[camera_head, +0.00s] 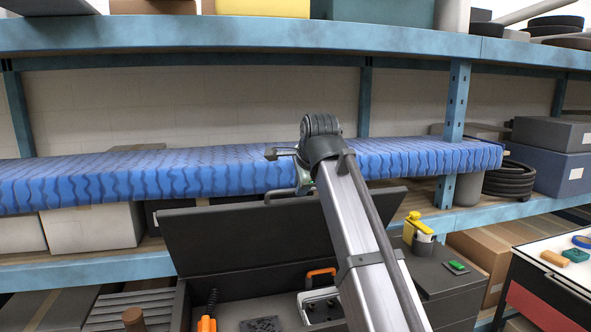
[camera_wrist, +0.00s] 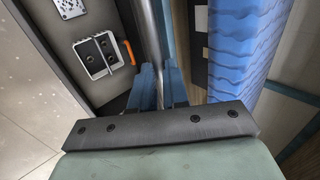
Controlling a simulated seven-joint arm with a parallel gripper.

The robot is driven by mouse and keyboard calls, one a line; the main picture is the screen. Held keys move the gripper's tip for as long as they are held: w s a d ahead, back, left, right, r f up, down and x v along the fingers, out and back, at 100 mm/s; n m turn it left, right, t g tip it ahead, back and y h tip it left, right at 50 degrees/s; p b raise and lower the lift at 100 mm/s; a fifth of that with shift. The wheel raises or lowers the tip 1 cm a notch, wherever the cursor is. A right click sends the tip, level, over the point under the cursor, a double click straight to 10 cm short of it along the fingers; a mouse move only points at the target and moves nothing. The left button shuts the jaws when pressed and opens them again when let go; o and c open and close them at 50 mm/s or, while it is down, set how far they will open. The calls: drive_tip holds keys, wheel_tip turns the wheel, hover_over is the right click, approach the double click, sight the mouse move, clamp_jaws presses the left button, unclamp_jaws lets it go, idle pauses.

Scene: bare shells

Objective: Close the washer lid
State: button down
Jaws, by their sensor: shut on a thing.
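No clear washing machine shows; the lid in view is a dark grey panel (camera_head: 250,240) standing raised at the back of an open dark box (camera_head: 180,305). A dark bar handle shows at its top edge. My gripper (camera_head: 303,186) is at that top edge, partly hidden behind my own arm. The open box interior is to the left of the fingers there.
A long blue wavy-patterned pad (camera_head: 220,172) lies on the shelf just behind the lid. The box holds an orange-handled item (camera_head: 320,292) and a dark grid piece (camera_head: 262,325). A yellow-topped bottle (camera_head: 417,231) stands at right. A table (camera_head: 555,280) with small blocks is farther right.

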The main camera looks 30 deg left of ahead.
drive_tip(key=s+d+f+t+y, duration=0.1)
drive_tip(key=s+d+f, duration=0.5)
drive_tip(key=f, duration=0.4)
drive_tip(key=s+d+f+t+y, duration=0.1)
drive_tip(key=s+d+f, duration=0.4)
drive_tip(key=f, duration=0.5)
drive_tip(key=shift+s+d+f, duration=0.2)
drive_tip(key=shift+s+d, duration=0.2)
drive_tip(key=shift+d, duration=0.05)
drive_tip(key=c, duration=1.1)
unclamp_jaws()
drive_tip(key=shift+r, duration=5)
